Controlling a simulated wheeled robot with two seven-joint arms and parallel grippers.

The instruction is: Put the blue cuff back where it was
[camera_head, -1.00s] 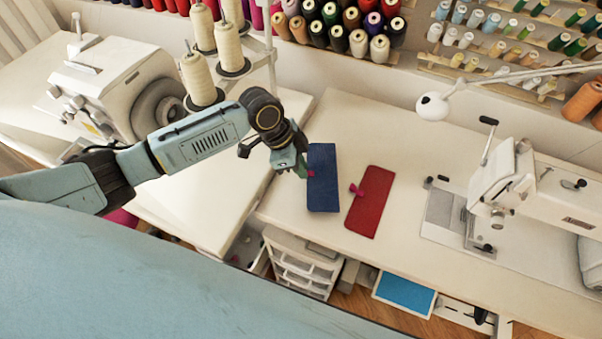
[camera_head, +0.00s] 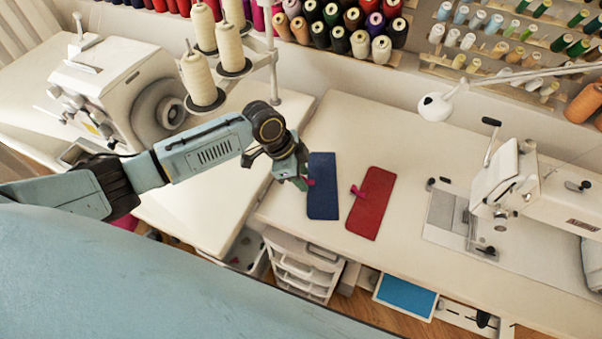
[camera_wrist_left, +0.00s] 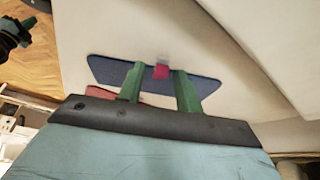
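The blue cuff (camera_head: 323,200) lies flat on the white table, left of the red cuff (camera_head: 370,204). My left gripper (camera_head: 302,182) is at the blue cuff's left edge, beside its small pink tab. In the left wrist view, the blue cuff (camera_wrist_left: 108,69) lies beyond the two green fingers of my left gripper (camera_wrist_left: 160,82). The fingers are apart, with the pink tab (camera_wrist_left: 161,71) between their tips. They do not appear closed on anything. Whether they touch the cuff cannot be told.
A white sewing machine (camera_head: 540,195) stands to the right on the table. A serger (camera_head: 125,85) and thread cones (camera_head: 197,78) stand at the left, close to my left arm. White drawers (camera_head: 300,275) are below the table's front edge. Table behind the cuffs is clear.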

